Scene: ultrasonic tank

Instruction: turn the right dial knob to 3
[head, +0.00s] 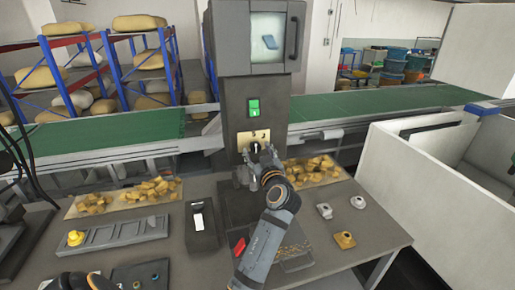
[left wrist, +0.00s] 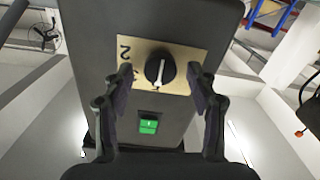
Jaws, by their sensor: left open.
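A black dial knob (left wrist: 160,68) with a white pointer line sits on a brass plate (left wrist: 183,66) on the dark machine column. In the left wrist view the line runs nearly upright, leaning slightly, and a numeral 2 shows left of the knob. Other numerals are hidden or unreadable. The plate (head: 253,137) also shows in the head view, below a green switch (head: 254,107). My left gripper (left wrist: 162,80) is open, its fingers on either side of the knob with gaps visible. In the head view the left gripper (head: 260,157) is in front of the plate. My right gripper is not in view.
The green switch also shows in the left wrist view (left wrist: 149,124). A green conveyor (head: 380,102) runs behind.

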